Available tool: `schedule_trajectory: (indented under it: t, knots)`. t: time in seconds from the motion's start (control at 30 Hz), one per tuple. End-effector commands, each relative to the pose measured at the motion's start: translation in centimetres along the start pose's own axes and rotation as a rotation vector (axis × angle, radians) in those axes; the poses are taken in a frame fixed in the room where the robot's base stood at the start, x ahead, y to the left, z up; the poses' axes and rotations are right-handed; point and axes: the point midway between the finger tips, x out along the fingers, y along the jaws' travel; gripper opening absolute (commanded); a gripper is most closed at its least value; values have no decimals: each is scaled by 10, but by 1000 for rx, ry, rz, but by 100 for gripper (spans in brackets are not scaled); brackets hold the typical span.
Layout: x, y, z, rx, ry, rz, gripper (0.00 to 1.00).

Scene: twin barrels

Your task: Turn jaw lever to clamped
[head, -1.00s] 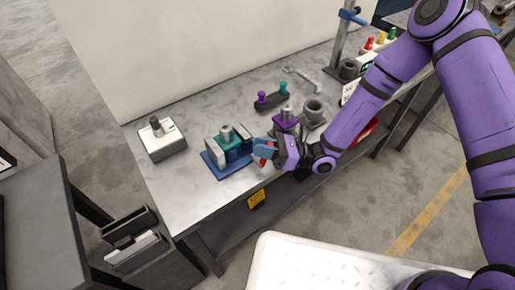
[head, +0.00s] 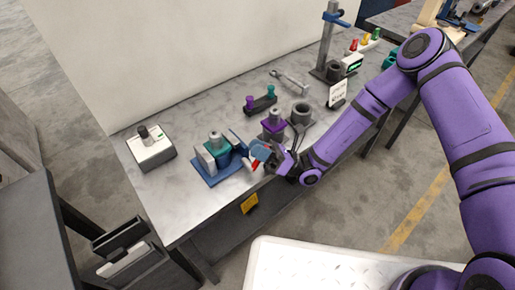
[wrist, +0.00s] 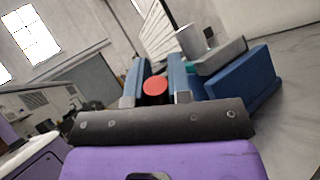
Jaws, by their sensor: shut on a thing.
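A blue-based vise (head: 217,180) with grey jaws stands near the front edge of the workbench, a teal-collared barrel (head: 216,146) upright between its jaws. The red jaw lever (head: 255,164) is at the vise's right side, largely covered by my gripper. My gripper (head: 260,152) is shut on the lever. In the wrist view the lever's round red end (wrist: 155,86) sits between my two blue fingers, with the vise (wrist: 242,80) just to the right. The lever's exact angle cannot be read.
A purple-collared barrel (head: 274,125) and a grey cup (head: 300,113) stand close behind my gripper. A dark holder with pegs (head: 262,106) and a wrench (head: 290,81) lie farther back. A grey box with a knob (head: 151,151) stands left. Bench surface between box and vise is clear.

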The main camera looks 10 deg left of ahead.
Motion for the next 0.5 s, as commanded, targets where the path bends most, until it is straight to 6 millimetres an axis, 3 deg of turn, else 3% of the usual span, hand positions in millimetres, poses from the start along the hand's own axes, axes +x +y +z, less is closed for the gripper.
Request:
schedule_trajectory:
  t: [0.1,0.13,0.23,0.5]
  knots:
    - [0,-1,1,-2,0,-1,0]
    - [0,-1,1,-2,0,-1,21]
    - [0,0,1,-2,0,-1,44]
    - [0,0,0,-1,1,-1,44]
